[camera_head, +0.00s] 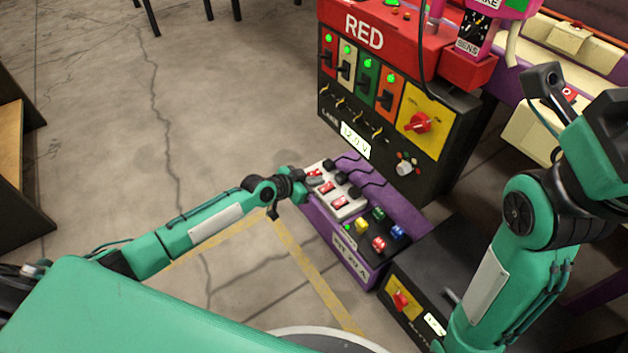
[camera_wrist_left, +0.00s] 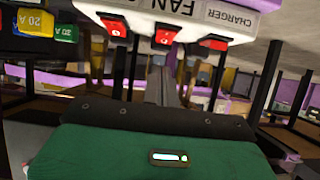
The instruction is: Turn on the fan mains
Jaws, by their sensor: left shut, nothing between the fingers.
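A white power strip (camera_head: 346,203) with several red rocker switches sits on the purple unit in the head view. In the left wrist view, the strip shows labels reading FAN and CHARGER. The red rocker switch (camera_wrist_left: 165,35) by the FAN label is in the middle, with the CHARGER switch (camera_wrist_left: 217,45) to its right. My left fingers (camera_wrist_left: 165,85) are shut and empty, pointing toward the FAN switch. Whether they touch it, I cannot tell. My right gripper is not visible.
The purple unit (camera_head: 354,268) also carries coloured fuse blocks (camera_head: 379,243). A black panel with the yellow plate and red rotary knob (camera_head: 417,122) stands behind. A low black box with a red knob (camera_head: 401,299) is at front right. Open floor (camera_head: 130,160) lies left.

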